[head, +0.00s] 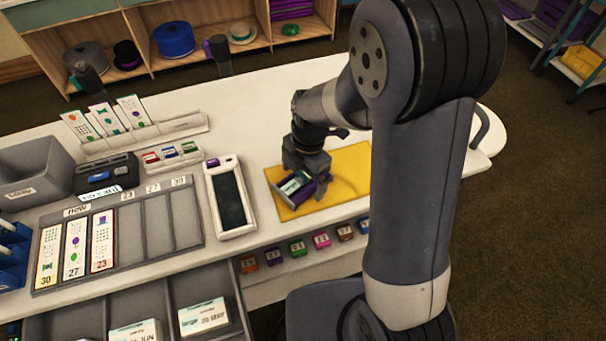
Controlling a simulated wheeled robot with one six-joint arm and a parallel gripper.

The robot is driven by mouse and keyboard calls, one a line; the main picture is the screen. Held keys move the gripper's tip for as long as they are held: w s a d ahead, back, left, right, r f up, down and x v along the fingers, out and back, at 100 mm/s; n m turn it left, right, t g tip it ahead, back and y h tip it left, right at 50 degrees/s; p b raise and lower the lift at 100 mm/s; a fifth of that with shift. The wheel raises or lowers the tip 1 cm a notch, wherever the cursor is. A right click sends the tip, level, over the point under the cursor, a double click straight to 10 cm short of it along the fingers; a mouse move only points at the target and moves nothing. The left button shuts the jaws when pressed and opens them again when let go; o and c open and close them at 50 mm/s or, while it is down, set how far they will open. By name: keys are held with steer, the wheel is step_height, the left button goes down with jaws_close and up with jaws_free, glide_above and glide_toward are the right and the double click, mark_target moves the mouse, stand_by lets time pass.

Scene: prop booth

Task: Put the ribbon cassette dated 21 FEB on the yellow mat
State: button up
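My gripper (303,186) points down low over the yellow mat (345,174), which lies at the right part of the white counter. A small cassette-like piece with a white and green label (293,183) is at my fingers, above or on the mat. Its date is too small to read. Whether my fingers press on it, and whether it touches the mat, I cannot tell. My arm hides the mat's right edge. Other boxes with white and teal labels (203,316) lie in the open drawer in front; their print is not legible as dates.
A white device with a dark screen (231,197) stands left of the mat. A grey card tray (160,224) fills the left front. A card rack (140,134), small coloured blocks (170,153) and a grey bin (36,176) stand behind. Numbered tags (298,248) line the counter's front.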

steer(key=r, duration=0.8)
steer(key=w+d+r, duration=0.1)
steer(key=r, duration=0.3)
steer(key=shift+d+r, duration=0.1)
steer(key=shift+r, duration=0.05)
stand_by(0.3)
